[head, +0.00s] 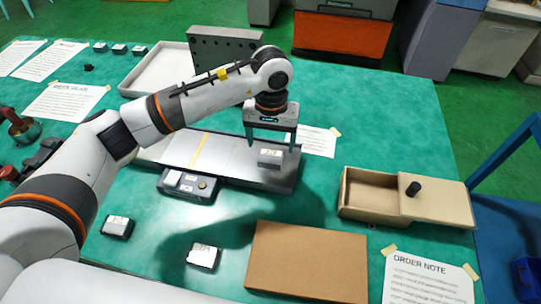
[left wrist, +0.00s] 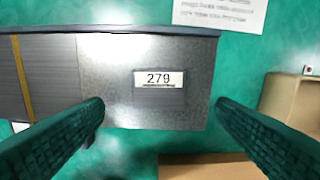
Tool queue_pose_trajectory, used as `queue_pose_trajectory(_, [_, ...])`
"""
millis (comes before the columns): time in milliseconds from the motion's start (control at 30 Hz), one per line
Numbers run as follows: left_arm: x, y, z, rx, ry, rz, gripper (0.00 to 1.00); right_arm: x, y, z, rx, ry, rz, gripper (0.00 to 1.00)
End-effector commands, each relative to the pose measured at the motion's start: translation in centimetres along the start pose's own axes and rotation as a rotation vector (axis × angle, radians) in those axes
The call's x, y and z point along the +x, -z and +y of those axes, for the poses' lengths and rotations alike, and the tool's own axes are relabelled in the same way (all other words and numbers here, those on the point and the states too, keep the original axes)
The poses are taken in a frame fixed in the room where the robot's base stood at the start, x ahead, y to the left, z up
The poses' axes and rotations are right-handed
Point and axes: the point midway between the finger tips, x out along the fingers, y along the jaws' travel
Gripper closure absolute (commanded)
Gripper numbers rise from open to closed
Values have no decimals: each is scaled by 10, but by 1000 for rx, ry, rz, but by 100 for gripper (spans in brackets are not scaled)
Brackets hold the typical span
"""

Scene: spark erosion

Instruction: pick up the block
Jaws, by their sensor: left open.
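The block (head: 270,158) is a small dark grey piece with a white label. It lies on the right end of the grey metal plate (head: 222,160) in the head view. In the left wrist view the block (left wrist: 160,83) shows its label reading 279, and its grey nearly matches the plate. My left gripper (head: 272,145) is above the block, pointing down, with its fingers apart on either side of it. My right gripper is not seen.
Other labelled blocks (head: 203,255) (head: 117,226) lie on the green table near the front. A brown board (head: 308,262), an open tan box (head: 372,195) and an order note (head: 428,280) lie to the right. A white tray (head: 160,70) is behind my arm.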

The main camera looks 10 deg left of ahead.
Motion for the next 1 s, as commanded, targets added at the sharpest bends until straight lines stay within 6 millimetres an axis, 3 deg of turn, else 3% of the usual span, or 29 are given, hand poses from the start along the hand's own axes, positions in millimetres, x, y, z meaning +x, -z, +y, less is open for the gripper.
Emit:
queue_pose_trajectory(167, [12,0,0,1,1,2,20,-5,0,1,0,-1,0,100])
queue_pose_trajectory(500, [56,-4,2,0,3,1,20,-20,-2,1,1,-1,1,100])
queue_pose_trajectory(767, [60,-4,2,1,3,0,20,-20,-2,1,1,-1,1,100])
queue_pose_trajectory(1000, [60,-4,2,1,3,0,56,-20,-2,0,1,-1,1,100])
